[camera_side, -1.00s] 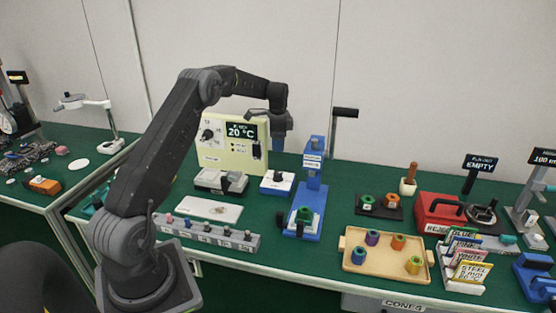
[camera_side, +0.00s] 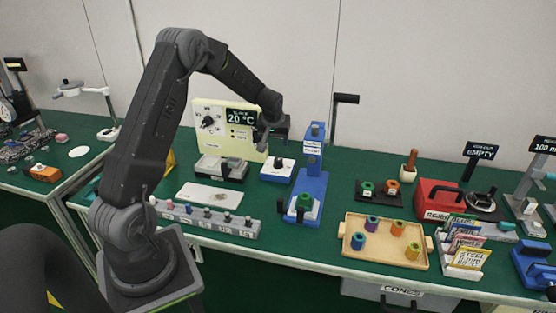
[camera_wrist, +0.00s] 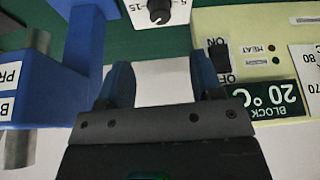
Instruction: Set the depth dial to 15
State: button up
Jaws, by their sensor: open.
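The depth dial is a black knob (camera_wrist: 158,11) on a small white box, cut by the top edge of the wrist view. A printed "15" shows beside it; its exact setting I cannot read. In the side view it seems to be the white box (camera_side: 277,171) with a dark knob on top, between the heater and the blue press. My gripper (camera_wrist: 162,78) has its two blue fingers apart with nothing between them. In the side view my gripper (camera_side: 272,136) hangs above and behind that box, clear of it.
A cream heater (camera_side: 227,136) reading 20 °C stands close behind, with its own dial and switch. A blue press (camera_side: 313,160) with a tall column stands to the right. A grey device (camera_side: 220,169) and white plate (camera_side: 209,196) lie left and in front.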

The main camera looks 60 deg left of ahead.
aim_at(277, 160)
jog(key=x, duration=1.2)
jog(key=shift+c, duration=0.3)
jog(key=shift+d, duration=0.1)
jog(key=c, duration=0.9)
jog(key=shift+o, duration=0.2)
jog(key=shift+s, duration=0.1)
jog(key=shift+m, duration=0.3)
jog(key=m+h, duration=0.1)
jog(key=m, duration=0.2)
jog(key=shift+f+t, duration=0.1)
jog(key=shift+t, duration=0.3)
jog(key=shift+m+h, duration=0.8)
jog(key=shift+m, duration=1.1)
jog(key=shift+s+m+t, duration=0.1)
jog(key=shift+m+t, duration=0.2)
